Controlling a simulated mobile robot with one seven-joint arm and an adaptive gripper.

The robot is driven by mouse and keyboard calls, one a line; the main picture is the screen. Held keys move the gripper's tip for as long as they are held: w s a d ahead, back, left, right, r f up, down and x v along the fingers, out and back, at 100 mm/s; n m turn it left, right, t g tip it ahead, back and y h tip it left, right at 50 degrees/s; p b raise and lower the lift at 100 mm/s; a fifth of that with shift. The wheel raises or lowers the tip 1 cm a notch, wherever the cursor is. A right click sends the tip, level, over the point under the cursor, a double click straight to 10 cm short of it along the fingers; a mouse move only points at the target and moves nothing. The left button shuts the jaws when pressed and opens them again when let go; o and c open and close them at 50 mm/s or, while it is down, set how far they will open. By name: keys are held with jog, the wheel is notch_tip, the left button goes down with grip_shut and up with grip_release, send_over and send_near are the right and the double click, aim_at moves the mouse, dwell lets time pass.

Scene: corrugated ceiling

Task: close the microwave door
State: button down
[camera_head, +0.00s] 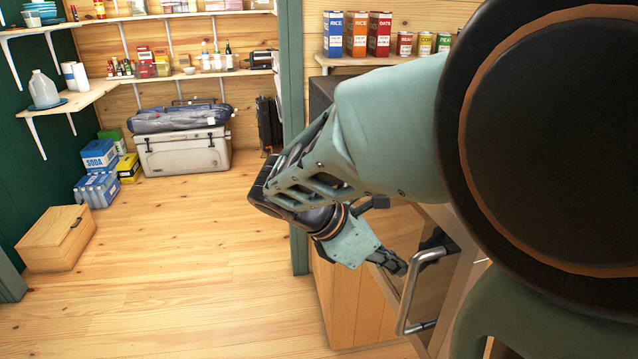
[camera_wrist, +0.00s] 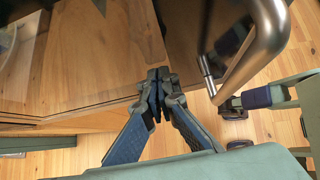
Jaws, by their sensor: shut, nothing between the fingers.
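The microwave door (camera_head: 462,240) stands open in the head view, a panel at the lower right partly hidden by my arm. Its metal bar handle (camera_head: 412,290) is on the side toward the camera. My gripper (camera_head: 400,268) is just left of the handle, by the door. In the wrist view my gripper (camera_wrist: 158,84) has its fingertips together with nothing between them. The handle (camera_wrist: 262,45) runs along the right there, apart from the fingers. I cannot tell whether the fingertips touch the door. The microwave's body is mostly hidden behind my arm.
A wooden cabinet (camera_head: 350,305) stands below my gripper. A shelf of cans and boxes (camera_head: 358,60) is above my arm. Open wooden floor (camera_head: 190,270) lies to the left, with a wooden crate (camera_head: 57,238) and a white cooler (camera_head: 183,152) farther back.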

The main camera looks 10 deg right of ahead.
aim_at(410, 254)
jog(key=shift+w+d, duration=0.15)
jog(key=shift+d, duration=0.85)
jog(key=shift+w+d, duration=0.15)
jog(key=shift+d, duration=0.95)
